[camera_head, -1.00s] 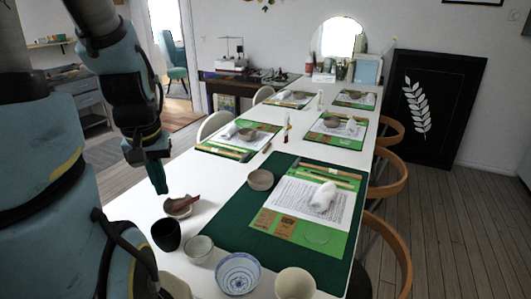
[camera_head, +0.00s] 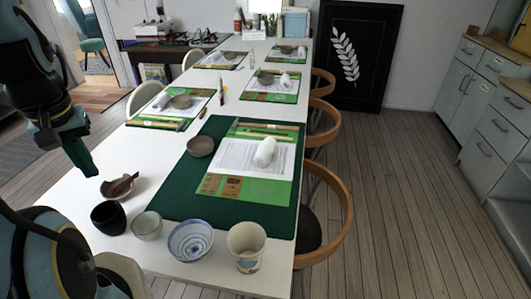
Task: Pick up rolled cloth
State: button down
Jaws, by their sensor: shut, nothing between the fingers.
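A white rolled cloth (camera_head: 264,152) lies on a printed sheet of paper (camera_head: 236,158) on the nearest green place mat. More white rolls lie at the farther settings, such as one at the left (camera_head: 161,101). My gripper (camera_head: 82,162) is at the left, pointing down, with its green fingers shut and empty. It is above the table's left edge near a bowl, well to the left of the nearest cloth and apart from it.
A dark green mat (camera_head: 170,192) covers the near table. A grey bowl (camera_head: 201,146) stands beside the cloth's setting. Along the front stand a dark cup (camera_head: 109,218), a patterned bowl (camera_head: 190,241) and a beige cup (camera_head: 246,246). Wooden chairs (camera_head: 335,225) line the right side.

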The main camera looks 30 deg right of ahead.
aim_at(261, 158)
jog(key=k+j+z, duration=0.1)
jog(key=z, duration=0.55)
jog(key=i+z, duration=0.1)
jog(key=z, duration=0.35)
jog(key=k+l+u, duration=0.1)
jog(key=l+u, duration=0.3)
jog(key=k+l+u, duration=0.2)
jog(key=l+u, duration=0.15)
jog(key=k+l+u, duration=0.2)
jog(key=l+u, duration=0.2)
jog(key=k+l+u, duration=0.15)
jog(key=l+u, duration=0.15)
jog(key=u, duration=0.2)
jog(key=k+l+u, duration=0.2)
jog(key=u, duration=0.3)
jog(key=k+l+u, duration=0.15)
jog(key=u, duration=0.35)
jog(key=k+u, duration=0.3)
jog(key=u, duration=0.15)
jog(key=k+l+u, duration=0.15)
jog(key=k+u, duration=0.55)
jog(key=k+l+z, duration=0.2)
jog(key=k+l, duration=0.75)
jog(key=l, duration=0.15)
jog(key=k+l+z, duration=0.1)
jog(key=l, duration=0.85)
